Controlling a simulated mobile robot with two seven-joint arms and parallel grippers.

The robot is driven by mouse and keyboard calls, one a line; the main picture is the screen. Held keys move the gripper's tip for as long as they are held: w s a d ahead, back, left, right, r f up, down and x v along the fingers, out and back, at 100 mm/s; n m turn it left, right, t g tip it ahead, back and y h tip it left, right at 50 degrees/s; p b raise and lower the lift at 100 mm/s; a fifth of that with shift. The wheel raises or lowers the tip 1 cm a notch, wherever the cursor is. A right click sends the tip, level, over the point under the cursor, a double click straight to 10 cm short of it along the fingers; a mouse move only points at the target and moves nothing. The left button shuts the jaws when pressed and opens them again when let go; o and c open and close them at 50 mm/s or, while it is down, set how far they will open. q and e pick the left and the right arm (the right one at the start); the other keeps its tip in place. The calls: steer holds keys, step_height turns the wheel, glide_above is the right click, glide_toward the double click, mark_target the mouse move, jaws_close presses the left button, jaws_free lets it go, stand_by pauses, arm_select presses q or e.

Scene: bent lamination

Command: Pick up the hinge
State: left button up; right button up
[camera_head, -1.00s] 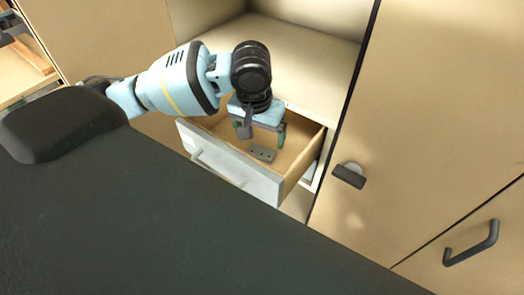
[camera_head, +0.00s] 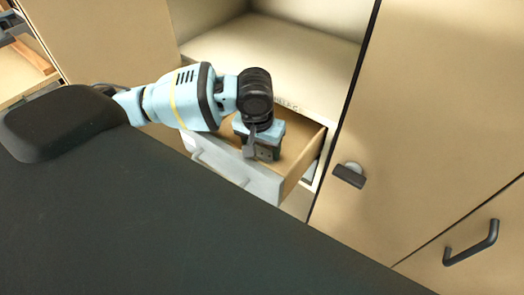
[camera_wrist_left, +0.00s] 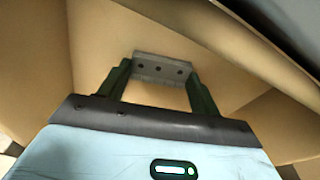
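The hinge (camera_wrist_left: 163,67) is a small grey plate with several dark holes. In the left wrist view it spans the gap between the two fingertips, and its ends meet them. My left gripper (camera_head: 264,152) reaches down into the open drawer (camera_head: 240,176) in the head view. Its dark green fingers are drawn in on the ends of the hinge, also seen in the left wrist view (camera_wrist_left: 160,70). In the head view the hinge is partly hidden by the gripper. I cannot tell whether it is clear of the drawer floor. My right gripper is not in view.
The drawer's walls stand close around the gripper. An open shelf space (camera_head: 275,55) is above and behind it. A cabinet door (camera_head: 430,110) with a dark handle (camera_head: 349,175) is at the right. A dark surface (camera_head: 180,235) fills the foreground.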

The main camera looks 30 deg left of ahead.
mark_target(262, 151)
arm_select(q)
steer(key=c, duration=0.5)
steer(key=shift+o, duration=0.2)
steer(key=shift+r, duration=0.1)
step_height(262, 151, up, 10)
